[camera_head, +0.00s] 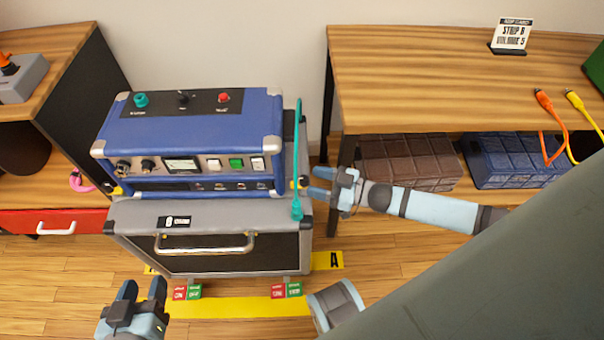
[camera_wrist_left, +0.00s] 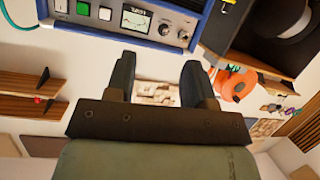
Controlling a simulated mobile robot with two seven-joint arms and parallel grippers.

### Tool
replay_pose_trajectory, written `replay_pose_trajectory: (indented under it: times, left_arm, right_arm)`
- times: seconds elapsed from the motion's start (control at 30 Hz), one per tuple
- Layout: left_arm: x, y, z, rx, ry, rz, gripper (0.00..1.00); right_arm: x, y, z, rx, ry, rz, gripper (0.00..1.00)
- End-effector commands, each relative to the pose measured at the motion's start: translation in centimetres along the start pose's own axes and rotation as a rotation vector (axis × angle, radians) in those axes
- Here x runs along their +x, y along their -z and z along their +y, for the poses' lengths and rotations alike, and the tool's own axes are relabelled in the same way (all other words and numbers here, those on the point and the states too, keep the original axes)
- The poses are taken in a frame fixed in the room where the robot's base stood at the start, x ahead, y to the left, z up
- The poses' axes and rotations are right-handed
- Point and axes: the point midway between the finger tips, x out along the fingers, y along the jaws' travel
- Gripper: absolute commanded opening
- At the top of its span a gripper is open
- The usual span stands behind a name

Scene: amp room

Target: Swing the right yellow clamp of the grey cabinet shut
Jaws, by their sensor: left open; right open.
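The grey cabinet (camera_head: 211,213) stands on the floor with a blue amp head (camera_head: 190,140) on top. The small yellow right clamp (camera_head: 303,181) shows at the cabinet's upper right side, largely hidden by the teal cable and my gripper; I cannot tell its exact angle. The yellow left clamp (camera_head: 117,189) shows at the opposite side. My right gripper (camera_head: 316,183) is open, its fingertips close beside the right clamp; contact is unclear. My left gripper (camera_head: 141,288) is open and empty, low in front of the cabinet. In the left wrist view its fingers (camera_wrist_left: 158,78) are apart below the amp panel.
A teal cable (camera_head: 297,150) hangs along the amp's right side. A wooden bench (camera_head: 440,90) stands at the right, with dark cases (camera_head: 408,160) beneath. Red and green blocks (camera_head: 286,290) lie by yellow floor tape (camera_head: 235,307). A red drawer (camera_head: 55,221) is at the left.

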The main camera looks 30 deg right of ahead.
Motion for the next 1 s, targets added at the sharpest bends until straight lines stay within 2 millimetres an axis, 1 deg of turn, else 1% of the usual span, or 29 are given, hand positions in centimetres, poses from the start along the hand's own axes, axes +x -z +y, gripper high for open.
replay_pose_trajectory:
  times: [0.03, 0.2, 0.3, 0.4, 0.6, 1.0]
  left_arm:
    - [-0.2, -0.2, -0.2, 0.001, 0.007, -0.022, 0.49]
    - [-0.7, -2.3, -0.8, -0.005, 0.033, -0.099, 0.49]
    - [-0.8, -3.0, -0.8, -0.008, 0.038, -0.125, 0.49]
    - [-0.9, -3.0, -0.9, -0.007, 0.039, -0.124, 0.49]
    - [-0.7, -2.6, -1.0, -0.001, 0.039, -0.115, 0.49]
    - [-0.7, -2.5, -0.9, 0.002, 0.036, -0.113, 0.49]
  right_arm:
    - [-1.4, 0.1, -0.1, 0.002, 0.0, -0.005, 0.52]
    - [-5.1, 0.1, -0.1, 0.001, 0.0, -0.004, 0.52]
    - [-6.7, 0.1, 0.0, 0.001, 0.0, -0.002, 0.52]
    - [-7.8, 0.1, -0.1, 0.001, 0.0, -0.001, 0.52]
    - [-8.5, 0.0, 0.0, 0.0, 0.0, 0.0, 0.52]
    - [-8.5, 0.0, 0.0, 0.0, 0.0, 0.001, 0.52]
